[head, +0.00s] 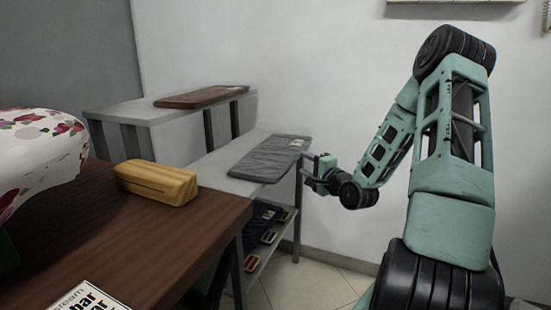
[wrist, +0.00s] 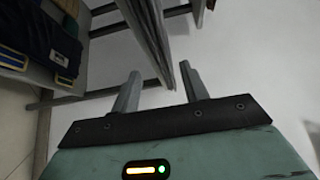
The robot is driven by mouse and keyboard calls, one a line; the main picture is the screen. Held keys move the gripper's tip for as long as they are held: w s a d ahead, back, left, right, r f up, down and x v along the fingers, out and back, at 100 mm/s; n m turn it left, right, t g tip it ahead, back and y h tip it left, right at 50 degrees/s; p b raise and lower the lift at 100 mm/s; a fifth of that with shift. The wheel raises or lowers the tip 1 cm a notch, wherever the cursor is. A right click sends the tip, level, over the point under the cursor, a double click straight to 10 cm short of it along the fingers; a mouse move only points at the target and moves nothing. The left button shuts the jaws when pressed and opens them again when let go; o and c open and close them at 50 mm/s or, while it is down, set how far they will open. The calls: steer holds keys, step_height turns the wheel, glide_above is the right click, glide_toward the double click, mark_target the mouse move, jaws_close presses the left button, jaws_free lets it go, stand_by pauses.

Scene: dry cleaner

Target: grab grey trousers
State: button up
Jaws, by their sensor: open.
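The grey trousers (head: 268,158) lie folded flat on the light grey shelf top in the head view, with their right end at the shelf's right edge. My gripper (head: 309,162) is at that right end, level with the cloth. In the wrist view my gripper (wrist: 161,70) has its two fingers apart. A grey edge, apparently the trousers (wrist: 149,38), runs down between the fingertips. No grip on it shows, and I cannot tell whether either finger touches it.
Dark folded clothes with coloured tags (head: 262,222) lie on the lower shelf. A brown folded item (head: 202,97) lies on the higher shelf at the back. A wooden block (head: 156,183) stands on the brown table (head: 100,235). The floor right of the shelf is clear.

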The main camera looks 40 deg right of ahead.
mark_target(298, 159)
steer(key=shift+a+b+x, duration=0.2)
steer(key=shift+b+x, duration=0.65)
steer(key=shift+x, duration=1.85)
steer(key=shift+r, duration=0.15)
jaws_close()
